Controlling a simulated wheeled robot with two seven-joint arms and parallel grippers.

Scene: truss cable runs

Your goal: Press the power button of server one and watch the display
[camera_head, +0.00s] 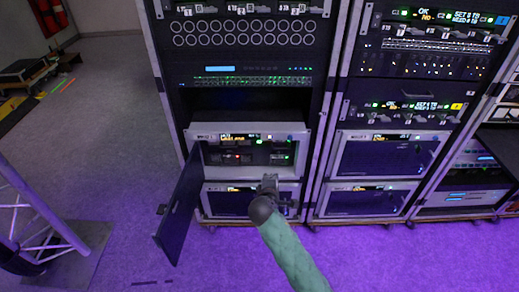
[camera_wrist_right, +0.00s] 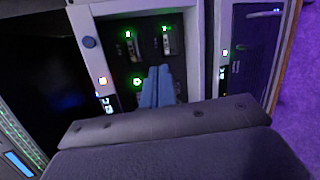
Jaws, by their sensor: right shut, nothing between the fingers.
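A server unit (camera_head: 215,172) low in the left rack has its dark front door (camera_head: 180,212) swung open to the left. Its display strip (camera_head: 238,138) shows small lit text that I cannot read. A round green-lit button (camera_wrist_right: 137,82) is on its dark inner panel in the right wrist view. My right gripper (camera_head: 270,179) is in front of the open unit, near its lower right. In the right wrist view its two blue-grey fingers (camera_wrist_right: 158,72) are together and empty, just beside the green-lit button. I cannot tell whether they touch the panel. My left gripper is not in view.
A similar unit with a closed door (camera_head: 235,203) sits directly below. Another rack (camera_head: 385,160) with two closed-door units stands to the right. A metal truss (camera_head: 35,215) is at the lower left.

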